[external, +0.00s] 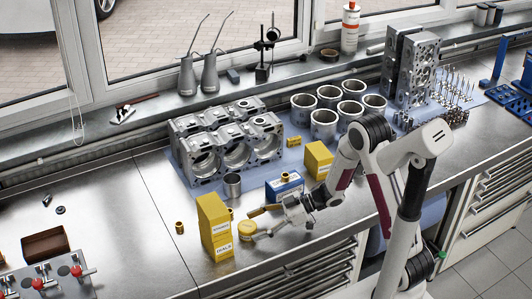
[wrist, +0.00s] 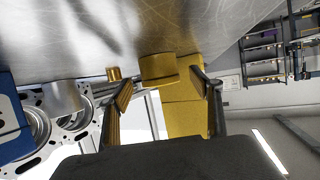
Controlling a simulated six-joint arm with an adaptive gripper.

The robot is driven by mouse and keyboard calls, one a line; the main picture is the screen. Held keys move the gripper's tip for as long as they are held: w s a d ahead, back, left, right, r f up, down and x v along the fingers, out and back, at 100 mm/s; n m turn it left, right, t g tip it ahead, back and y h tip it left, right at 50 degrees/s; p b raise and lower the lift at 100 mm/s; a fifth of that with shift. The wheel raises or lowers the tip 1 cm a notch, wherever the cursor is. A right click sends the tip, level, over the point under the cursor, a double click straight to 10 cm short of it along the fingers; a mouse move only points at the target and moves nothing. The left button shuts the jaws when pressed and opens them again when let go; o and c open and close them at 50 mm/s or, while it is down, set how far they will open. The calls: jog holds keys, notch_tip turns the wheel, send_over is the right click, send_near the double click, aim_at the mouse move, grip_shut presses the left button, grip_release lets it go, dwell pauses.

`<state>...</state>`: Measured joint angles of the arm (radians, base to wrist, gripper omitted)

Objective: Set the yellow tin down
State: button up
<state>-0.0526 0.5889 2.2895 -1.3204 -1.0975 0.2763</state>
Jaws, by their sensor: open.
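The yellow tin (external: 247,229) is a short round tin beside the yellow boxes near the bench's front edge. In the wrist view the picture is inverted, and the tin (wrist: 158,70) shows with one end against the metal bench top, apparently upright. My gripper (external: 257,221) is open beside the tin, low over the bench. In the wrist view the fingers of my gripper (wrist: 162,92) are spread, with the tin ahead between their tips. I see a gap on the left finger's side; on the right I cannot tell whether the finger touches it.
Tall yellow boxes (external: 213,218) stand close left of the tin. A blue box (external: 285,188), a metal cylinder (external: 232,187) and an engine block (external: 225,146) stand behind. A small brass bushing (external: 179,227) stands left. Bare bench (external: 150,255) lies further left.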

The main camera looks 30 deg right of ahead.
aim_at(251, 225)
jog(key=shift+x, duration=1.2)
jog(key=c, duration=1.4)
jog(key=shift+r, duration=0.1)
jog(key=shift+r, duration=4.95)
